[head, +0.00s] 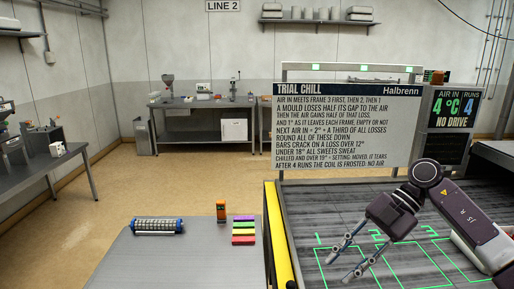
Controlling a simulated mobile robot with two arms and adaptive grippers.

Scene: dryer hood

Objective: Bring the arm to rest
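My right arm (467,215) comes in from the right. Its gripper (339,270) points down and left over the dark bed (305,212), near the green outline marked 1. Its two fingers are spread apart with nothing visible between them. I cannot tell how high the fingertips are above the bed. Green outlines marked 1, 2 and 3 lie on the bed, partly hidden by my arm. My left gripper is out of view.
A grey table (190,262) holds a blue-ended roller-like item (158,226), an orange device (221,211) and stacked coloured bars (244,230). A yellow edge (278,235) borders the bed. A "TRIAL CHILL" board (345,130) and a "NO DRIVE" display (453,108) stand behind.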

